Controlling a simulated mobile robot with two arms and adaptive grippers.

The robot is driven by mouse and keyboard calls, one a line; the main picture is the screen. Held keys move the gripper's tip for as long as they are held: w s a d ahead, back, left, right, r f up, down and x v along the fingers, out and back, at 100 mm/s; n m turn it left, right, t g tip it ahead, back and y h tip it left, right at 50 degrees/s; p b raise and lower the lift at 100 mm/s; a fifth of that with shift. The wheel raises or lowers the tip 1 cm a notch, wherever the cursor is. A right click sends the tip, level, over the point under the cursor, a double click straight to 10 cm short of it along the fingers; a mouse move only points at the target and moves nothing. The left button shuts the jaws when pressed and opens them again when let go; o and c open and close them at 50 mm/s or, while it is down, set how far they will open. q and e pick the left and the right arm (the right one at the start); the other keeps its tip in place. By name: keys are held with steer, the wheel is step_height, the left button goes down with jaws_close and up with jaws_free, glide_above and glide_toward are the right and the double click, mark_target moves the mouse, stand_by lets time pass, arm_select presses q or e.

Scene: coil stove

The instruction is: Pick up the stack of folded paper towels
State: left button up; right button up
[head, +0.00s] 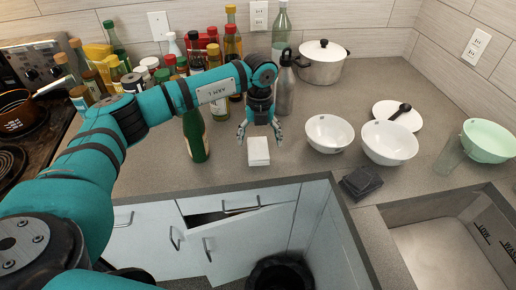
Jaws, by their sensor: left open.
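The stack of folded paper towels (258,151) is a small white block lying on the grey counter, close to its front edge. My left gripper (260,137) hangs from above at the far end of the stack. Its fingers are spread open, one on each side of the stack's far end. I cannot tell whether the fingers touch it. My right gripper is not in view.
A green bottle (195,135) stands just left of the stack, and a grey bottle (285,90) stands behind. White bowls (329,133) and a dark folded cloth (360,183) are to the right. A sink (445,250) is front right. Many bottles crowd the back left.

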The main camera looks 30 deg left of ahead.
mark_target(258, 149)
arm_select(q)
steer(key=f, duration=0.1)
steer(key=f+p, duration=0.1)
steer(key=f, duration=0.1)
steer(key=shift+s+a+f, duration=0.15)
steer(key=shift+s+f, duration=0.1)
steer(key=shift+f, duration=0.1)
steer(key=shift+f+p, duration=0.3)
steer(key=shift+f, duration=0.15)
steer(key=c, duration=0.9)
